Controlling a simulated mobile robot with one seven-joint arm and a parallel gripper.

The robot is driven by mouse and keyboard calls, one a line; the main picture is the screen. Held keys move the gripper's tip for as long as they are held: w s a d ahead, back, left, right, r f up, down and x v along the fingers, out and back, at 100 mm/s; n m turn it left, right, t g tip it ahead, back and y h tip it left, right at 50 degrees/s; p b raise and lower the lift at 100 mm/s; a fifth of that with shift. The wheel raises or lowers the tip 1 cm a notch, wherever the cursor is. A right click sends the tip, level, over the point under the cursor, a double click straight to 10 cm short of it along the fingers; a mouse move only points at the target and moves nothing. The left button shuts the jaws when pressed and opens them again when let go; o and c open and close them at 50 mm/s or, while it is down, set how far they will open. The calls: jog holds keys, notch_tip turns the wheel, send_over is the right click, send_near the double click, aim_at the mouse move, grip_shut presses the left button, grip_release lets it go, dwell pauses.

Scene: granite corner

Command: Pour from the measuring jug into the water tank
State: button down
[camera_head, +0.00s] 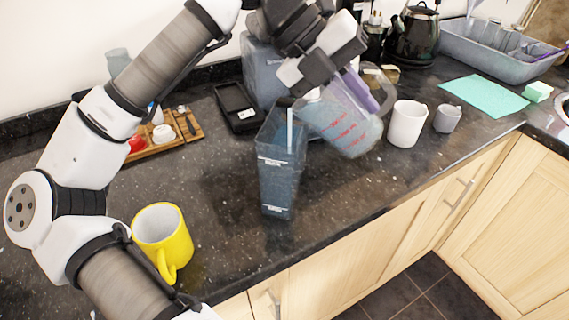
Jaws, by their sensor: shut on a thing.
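The measuring jug (345,122) is clear with red markings and a purple handle (383,92). My gripper (338,72) is shut on it from above; the exact grip on the handle is partly hidden. The jug is raised and tilted, its lip toward the left at the top of the water tank. The water tank (278,185) is a tall, translucent blue-grey container standing upright on the counter. A pale vertical streak (290,130) shows at the tank's upper part below the jug's lip and looks like falling water. The tank's water level is hard to tell.
A yellow mug (161,240) stands at the front left. A white mug (407,124) and a small grey cup (447,118) stand right of the jug. Behind are a black drip tray (236,107), a grey machine (263,70) and a wooden tray (183,128). Counter around the tank's base is clear.

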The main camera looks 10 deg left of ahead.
jog(key=shift+a+r+h, duration=0.1)
jog(key=shift+r+h, duration=0.15)
jog(key=shift+h, duration=0.15)
jog(key=shift+a+r+h+b, duration=0.4)
jog(key=shift+r+h+b, duration=0.25)
jog(key=shift+h, duration=0.35)
dwell(1.3)
jog(key=shift+r, duration=0.1)
jog(key=shift+r+p, duration=0.1)
jog(key=shift+p, duration=0.25)
